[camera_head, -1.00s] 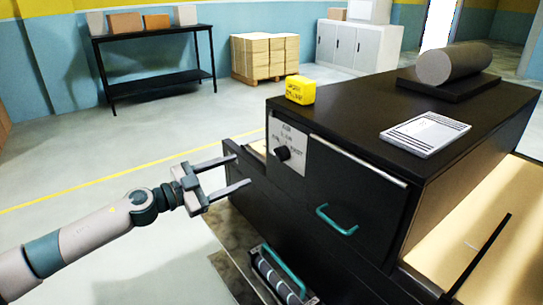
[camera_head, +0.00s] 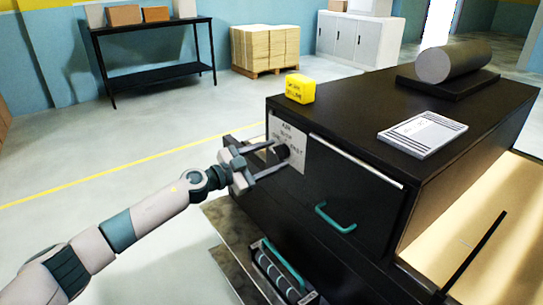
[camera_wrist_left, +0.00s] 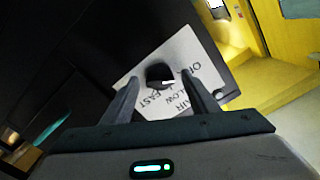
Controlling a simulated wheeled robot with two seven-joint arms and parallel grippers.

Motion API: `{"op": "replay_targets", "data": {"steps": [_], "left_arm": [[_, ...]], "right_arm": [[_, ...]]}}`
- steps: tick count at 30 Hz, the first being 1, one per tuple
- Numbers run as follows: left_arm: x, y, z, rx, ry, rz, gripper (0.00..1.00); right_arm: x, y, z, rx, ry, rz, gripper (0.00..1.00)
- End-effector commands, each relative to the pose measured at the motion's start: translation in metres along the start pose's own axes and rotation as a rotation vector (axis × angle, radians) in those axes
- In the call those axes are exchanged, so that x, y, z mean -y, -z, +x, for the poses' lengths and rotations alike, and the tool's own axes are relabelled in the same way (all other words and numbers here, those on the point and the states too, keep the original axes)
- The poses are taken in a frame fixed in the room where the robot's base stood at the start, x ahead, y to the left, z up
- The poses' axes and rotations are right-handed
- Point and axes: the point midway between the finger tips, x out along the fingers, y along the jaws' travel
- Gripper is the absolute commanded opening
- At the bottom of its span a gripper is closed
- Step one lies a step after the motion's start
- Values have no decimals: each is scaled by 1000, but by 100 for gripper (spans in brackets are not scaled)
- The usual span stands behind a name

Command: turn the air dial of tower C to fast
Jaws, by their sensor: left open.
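The air dial (camera_head: 283,151) is a black knob on a white label plate (camera_head: 299,158) on the front of the black machine (camera_head: 350,190). The plate carries words such as AIR, SLOW and FAST. My left gripper (camera_head: 281,157) is open at the dial, with its fingers pointing at the plate. In the left wrist view the dial (camera_wrist_left: 159,75) lies between the two fingertips, a little beyond them, and the label plate (camera_wrist_left: 185,60) appears tilted. I cannot tell whether either finger touches the dial. My right gripper is not in view.
A yellow block (camera_head: 300,88) with writing, a printed sheet (camera_head: 422,134) and a dark roll (camera_head: 453,62) lie on the machine top. A teal handle (camera_head: 336,219) sticks out right of the dial. Below is a low unit with rollers (camera_head: 275,270).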

Motion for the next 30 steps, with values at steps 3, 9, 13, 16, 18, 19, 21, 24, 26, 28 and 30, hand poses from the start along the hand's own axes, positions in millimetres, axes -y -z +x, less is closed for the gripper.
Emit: {"op": "replay_targets", "data": {"steps": [3,9,13,16,18,19,21,24,26,28,30], "left_arm": [[0,0,0,0,0,0,54],[0,0,0,0,0,0,35],[0,0,0,0,0,0,13],[0,0,0,0,0,1,13],[0,0,0,0,0,4,13],[0,0,0,0,0,6,13],[0,0,0,0,0,14,13],[0,0,0,0,0,37,13],[0,0,0,1,0,57,13],[0,0,0,1,0,87,13],[0,0,0,1,0,124,13]], "right_arm": [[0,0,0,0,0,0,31],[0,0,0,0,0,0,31],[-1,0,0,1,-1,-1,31],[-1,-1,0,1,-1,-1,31],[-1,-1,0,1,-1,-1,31],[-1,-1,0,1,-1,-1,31],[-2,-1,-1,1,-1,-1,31],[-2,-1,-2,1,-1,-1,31],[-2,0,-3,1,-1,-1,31],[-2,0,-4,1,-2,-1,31],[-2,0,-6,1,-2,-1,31]]}}
